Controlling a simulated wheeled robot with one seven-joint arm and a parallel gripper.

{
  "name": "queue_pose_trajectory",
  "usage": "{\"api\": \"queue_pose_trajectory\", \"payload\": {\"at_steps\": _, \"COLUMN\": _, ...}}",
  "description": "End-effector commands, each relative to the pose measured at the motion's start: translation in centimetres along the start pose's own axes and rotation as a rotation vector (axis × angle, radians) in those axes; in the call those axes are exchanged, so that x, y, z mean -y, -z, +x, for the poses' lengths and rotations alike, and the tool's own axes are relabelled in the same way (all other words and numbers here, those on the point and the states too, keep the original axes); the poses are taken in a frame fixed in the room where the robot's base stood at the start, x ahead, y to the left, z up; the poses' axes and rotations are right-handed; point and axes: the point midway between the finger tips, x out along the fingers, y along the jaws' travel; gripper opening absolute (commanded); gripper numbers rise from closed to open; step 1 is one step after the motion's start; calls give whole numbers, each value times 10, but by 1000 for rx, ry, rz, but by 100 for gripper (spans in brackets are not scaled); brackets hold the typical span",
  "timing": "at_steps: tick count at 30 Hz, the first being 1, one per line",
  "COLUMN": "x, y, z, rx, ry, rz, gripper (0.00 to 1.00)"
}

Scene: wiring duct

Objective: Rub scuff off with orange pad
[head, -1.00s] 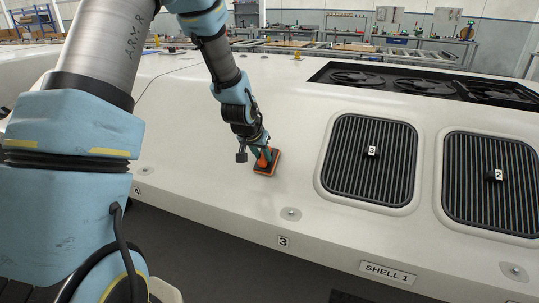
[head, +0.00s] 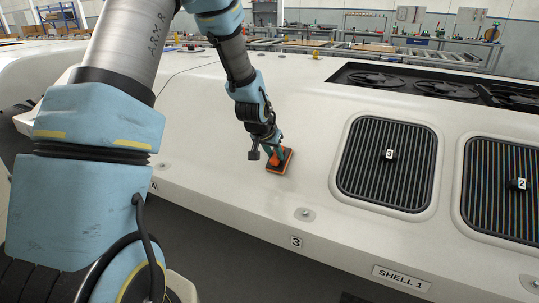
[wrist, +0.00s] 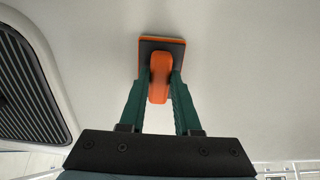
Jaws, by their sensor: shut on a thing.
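The orange pad (head: 280,161) is a dark rectangular block with an orange rim and an orange handle. It lies against the white shell (head: 230,190), left of the vent marked 3. In the wrist view the pad (wrist: 176,44) is at the top middle, its handle between two green fingers. My gripper (wrist: 160,82) is shut on the handle. In the head view my gripper (head: 276,152) is over the pad. I see no scuff on the visible shell; the patch beneath the pad is hidden.
A ribbed vent marked 3 (head: 385,175) is right of the pad, with vent 2 (head: 505,200) beyond. A fan bay (head: 430,85) lies behind. A round bolt (head: 305,214) and tag 3 (head: 296,243) are in front. The shell left of the pad is clear.

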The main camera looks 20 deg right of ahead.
Motion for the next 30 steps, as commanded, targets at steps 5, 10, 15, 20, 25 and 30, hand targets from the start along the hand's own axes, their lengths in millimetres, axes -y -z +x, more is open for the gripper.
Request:
{"api": "queue_pose_trajectory", "payload": {"at_steps": 5, "x": -11, "y": -1, "z": 2, "rx": 1, "ry": -4, "rz": 4, "gripper": 0}}
{"api": "queue_pose_trajectory", "payload": {"at_steps": 10, "x": -28, "y": -1, "z": 1, "rx": 1, "ry": -5, "rz": 5, "gripper": 0}}
{"api": "queue_pose_trajectory", "payload": {"at_steps": 15, "x": -35, "y": -1, "z": -1, "rx": 1, "ry": -3, "rz": 1, "gripper": 0}}
{"api": "queue_pose_trajectory", "payload": {"at_steps": 20, "x": -46, "y": -2, "z": 1, "rx": 1, "ry": -5, "rz": 5, "gripper": 0}}
{"api": "queue_pose_trajectory", "payload": {"at_steps": 25, "x": -62, "y": -2, "z": 2, "rx": 2, "ry": -4, "rz": 5, "gripper": 0}}
{"api": "queue_pose_trajectory", "payload": {"at_steps": 30, "x": -68, "y": -1, "z": 2, "rx": 3, "ry": -4, "rz": 2, "gripper": 0}}
